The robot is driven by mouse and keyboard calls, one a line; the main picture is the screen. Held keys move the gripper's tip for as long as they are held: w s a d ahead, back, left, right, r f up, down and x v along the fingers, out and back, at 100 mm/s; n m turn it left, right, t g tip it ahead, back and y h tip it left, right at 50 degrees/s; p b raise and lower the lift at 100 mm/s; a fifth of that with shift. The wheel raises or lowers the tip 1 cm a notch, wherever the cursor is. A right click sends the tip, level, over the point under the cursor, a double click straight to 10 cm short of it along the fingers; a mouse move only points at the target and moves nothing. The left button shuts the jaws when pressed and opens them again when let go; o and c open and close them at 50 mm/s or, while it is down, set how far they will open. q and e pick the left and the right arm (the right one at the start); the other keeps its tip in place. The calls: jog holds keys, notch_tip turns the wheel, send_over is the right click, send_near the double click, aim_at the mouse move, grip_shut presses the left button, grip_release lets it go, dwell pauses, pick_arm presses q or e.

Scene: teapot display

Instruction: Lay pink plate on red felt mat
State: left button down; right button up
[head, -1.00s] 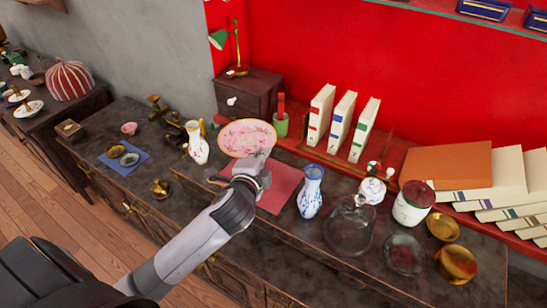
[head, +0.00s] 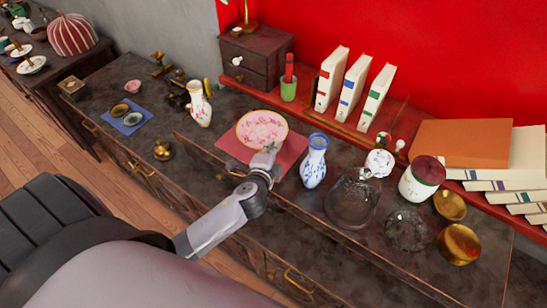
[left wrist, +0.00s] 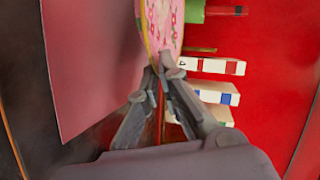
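The pink plate (head: 262,130) has a pink floral face and a gold rim. In the head view it overlaps the back part of the red felt mat (head: 292,151), which lies on the dark cabinet top. My left gripper (head: 266,154) is shut on the plate's near rim. In the left wrist view the fingertips (left wrist: 158,72) pinch the rim of the plate (left wrist: 163,25), which shows at a steep slant beside the mat (left wrist: 85,70). The plate looks tilted and raised; the gap below it is hard to tell. My right gripper is not in view.
A blue-and-white vase (head: 314,162) stands just right of the mat, with a glass dome (head: 350,203) beyond it. A patterned vase (head: 199,104) stands to the left. A green cup (head: 289,88) and upright books (head: 355,85) are behind.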

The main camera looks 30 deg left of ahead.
pick_arm(q)
jog(key=shift+f+b, duration=0.45)
jog(key=shift+f, duration=1.7)
jog(key=shift+f, duration=0.2)
jog(key=c, duration=2.1)
grip_release()
